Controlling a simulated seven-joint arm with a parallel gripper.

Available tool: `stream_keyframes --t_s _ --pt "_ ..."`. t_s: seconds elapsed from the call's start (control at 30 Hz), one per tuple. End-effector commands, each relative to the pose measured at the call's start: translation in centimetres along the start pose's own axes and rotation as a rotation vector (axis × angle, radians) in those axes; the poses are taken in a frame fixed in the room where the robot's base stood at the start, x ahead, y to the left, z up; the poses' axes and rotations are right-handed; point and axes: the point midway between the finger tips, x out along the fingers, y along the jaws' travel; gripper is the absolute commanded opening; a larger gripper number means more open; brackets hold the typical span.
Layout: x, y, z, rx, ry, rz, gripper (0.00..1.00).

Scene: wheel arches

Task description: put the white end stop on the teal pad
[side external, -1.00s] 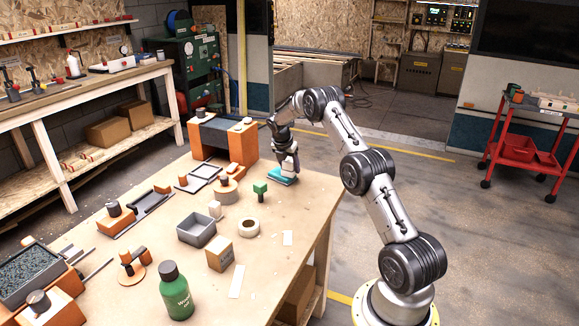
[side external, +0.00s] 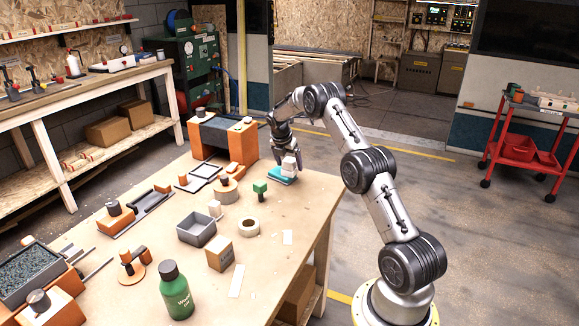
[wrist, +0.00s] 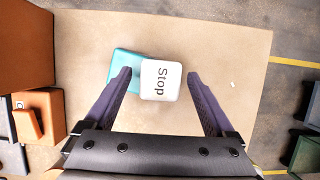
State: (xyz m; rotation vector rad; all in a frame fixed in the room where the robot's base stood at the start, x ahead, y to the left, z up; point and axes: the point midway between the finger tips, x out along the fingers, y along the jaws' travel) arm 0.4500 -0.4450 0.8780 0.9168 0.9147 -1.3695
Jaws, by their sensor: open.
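The white end stop (wrist: 161,80), marked "Stop", is between my gripper's fingers in the wrist view. It overlaps the right part of the teal pad (wrist: 122,68) and seems to stand on it; its base is hidden. In the side view the white end stop (side external: 288,163) is upright over the teal pad (side external: 280,176). My gripper (wrist: 160,76) is open, with a gap on both sides of the end stop. It also shows in the side view (side external: 292,164), low over the pad.
A green block on a post (side external: 260,189), a tape roll (side external: 249,227) and a grey open box (side external: 197,229) stand nearby on the table. An orange frame (side external: 222,140) stands to the left of my gripper. The tabletop right of the pad is mostly bare.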

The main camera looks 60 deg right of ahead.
Motion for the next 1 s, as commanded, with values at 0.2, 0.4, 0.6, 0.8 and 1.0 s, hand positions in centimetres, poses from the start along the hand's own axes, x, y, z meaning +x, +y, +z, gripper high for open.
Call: stream_keyframes --t_s 0.2,0.4,0.6,0.8,1.0 --pt "-4.6 0.1 0.1 -0.001 -0.003 0.004 0.89" --pt "-8.3 0.0 0.0 -0.001 -0.002 0.003 0.89" --pt "-10.3 0.0 0.0 -0.001 -0.001 0.001 0.89" --pt "-14.4 0.1 -1.7 0.086 0.006 0.036 0.89" --pt "-24.0 -1.5 -7.6 0.367 0.062 0.13 0.89"
